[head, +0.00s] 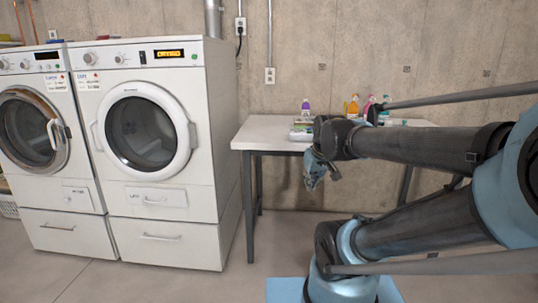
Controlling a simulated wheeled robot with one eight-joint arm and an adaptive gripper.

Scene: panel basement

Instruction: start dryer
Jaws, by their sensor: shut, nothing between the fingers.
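A white front-loading machine (150,205) with a round white-rimmed door stands left of centre, its door shut. Its lit orange display (169,54) appears to read "DRYING", so it looks like the dryer. A small green round button (194,57) sits at the right end of its panel, and two knobs show on the left. My gripper (311,184) is shut and empty, pointing down in front of the table. In the picture it is well to the right of the machine and not touching it.
A second machine (50,200) with a brownish-rimmed door stands at the far left. The floor in front of the machines is clear.

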